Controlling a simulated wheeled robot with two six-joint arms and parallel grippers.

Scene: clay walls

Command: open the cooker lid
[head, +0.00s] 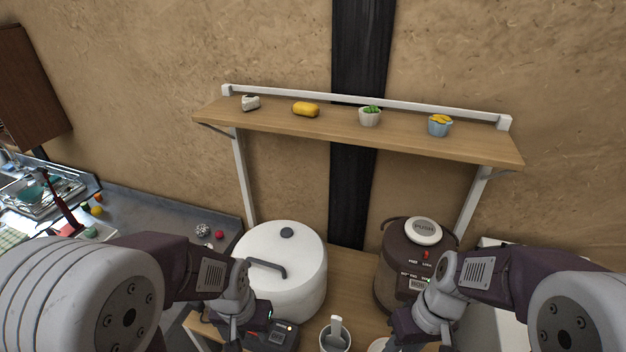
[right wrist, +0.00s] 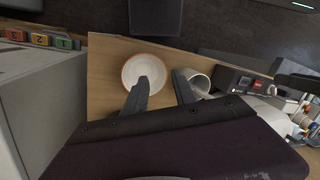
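A brown cooker (head: 392,262) stands on the wooden table at right of centre in the head view. Its lid is closed, with a round white PUSH button (head: 423,230) on top, and a red light and small panel at its front. My right arm covers part of its front right. My right gripper (right wrist: 160,86) is open and empty in the right wrist view, its fingers apart above the table near a bowl. My left gripper (head: 236,330) is low, in front of a white round pot-like appliance; its fingers are too small and dark to read.
The white round appliance (head: 300,262) has a dark handle and knob. A white bowl (right wrist: 143,68) and a cup (right wrist: 201,82) stand below my right gripper. A wooden shelf (head: 290,128) with several small items hangs above. A dark device (head: 275,335) sits at front left.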

